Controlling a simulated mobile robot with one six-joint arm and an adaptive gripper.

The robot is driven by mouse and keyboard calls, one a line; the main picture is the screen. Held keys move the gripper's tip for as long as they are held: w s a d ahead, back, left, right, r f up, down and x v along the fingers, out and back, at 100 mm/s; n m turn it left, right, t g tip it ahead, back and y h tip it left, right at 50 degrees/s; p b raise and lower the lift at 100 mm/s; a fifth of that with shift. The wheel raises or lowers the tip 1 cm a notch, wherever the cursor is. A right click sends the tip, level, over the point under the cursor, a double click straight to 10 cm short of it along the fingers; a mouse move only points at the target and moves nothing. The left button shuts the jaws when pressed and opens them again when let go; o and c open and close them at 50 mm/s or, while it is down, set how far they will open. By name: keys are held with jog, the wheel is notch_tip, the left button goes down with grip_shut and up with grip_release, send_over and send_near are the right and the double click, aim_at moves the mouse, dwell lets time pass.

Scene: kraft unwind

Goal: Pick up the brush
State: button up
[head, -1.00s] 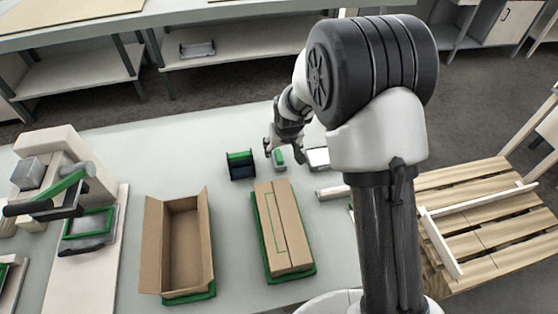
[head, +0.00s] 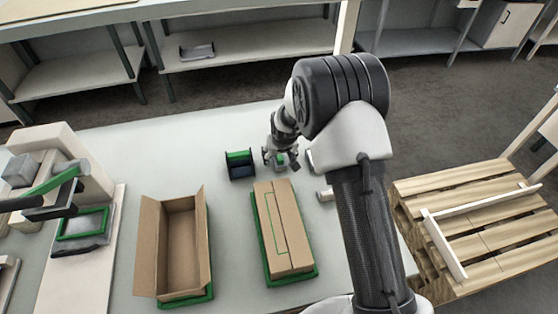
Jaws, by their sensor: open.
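A small grey-white item with a green part (head: 280,161), which appears to be the brush, lies on the pale table behind the closed carton. My gripper (head: 281,159) points down over it, with one finger at its left and one at its right. The gripper is open. It hides much of the item, and I cannot tell whether the fingers touch it.
A dark green-topped holder (head: 240,164) stands close at the gripper's left. In front are a closed carton (head: 283,228) on a green tray and an open, empty carton (head: 180,247). A machine with a green lever (head: 60,190) stands at left, a wooden pallet (head: 485,215) at right.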

jog(key=shift+c, duration=0.4)
jog(key=c, duration=1.1)
jog(key=shift+r, duration=0.15)
notch_tip(320, 180, up, 20)
jog(key=p, duration=0.4)
